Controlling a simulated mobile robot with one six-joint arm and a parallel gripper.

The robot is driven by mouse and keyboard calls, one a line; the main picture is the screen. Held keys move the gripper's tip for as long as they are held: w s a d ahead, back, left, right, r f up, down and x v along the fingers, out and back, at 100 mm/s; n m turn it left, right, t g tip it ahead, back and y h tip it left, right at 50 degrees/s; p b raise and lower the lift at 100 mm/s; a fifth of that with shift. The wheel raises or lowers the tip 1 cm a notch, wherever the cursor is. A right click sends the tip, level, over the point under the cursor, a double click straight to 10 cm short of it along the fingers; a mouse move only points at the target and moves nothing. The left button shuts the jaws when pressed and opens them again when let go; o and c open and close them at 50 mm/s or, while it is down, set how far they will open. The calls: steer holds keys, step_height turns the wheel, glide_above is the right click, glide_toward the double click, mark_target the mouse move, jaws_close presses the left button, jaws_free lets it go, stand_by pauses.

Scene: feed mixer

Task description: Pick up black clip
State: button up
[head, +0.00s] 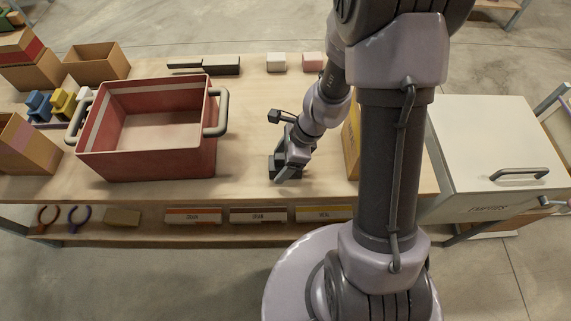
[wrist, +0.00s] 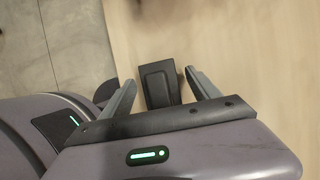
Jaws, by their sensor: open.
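The black clip (wrist: 159,84) lies on the wooden table near its edge in the wrist view. It sits between the two fingers of my open gripper (wrist: 160,88), with a visible gap on the right side and a smaller one on the left. In the head view my gripper (head: 285,172) is low over the front part of the table, right of the red bin. The clip is mostly hidden by my gripper and arm there, so I cannot make it out clearly.
A red bin (head: 150,165) with grey handles stands left of my gripper. A yellow box (head: 352,140) stands to the right, partly behind my arm. A white lidded chest (head: 490,140) is farther right. White and pink blocks (head: 276,62) and a dark scoop (head: 222,66) lie at the back.

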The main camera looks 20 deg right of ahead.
steer(key=c, duration=1.4)
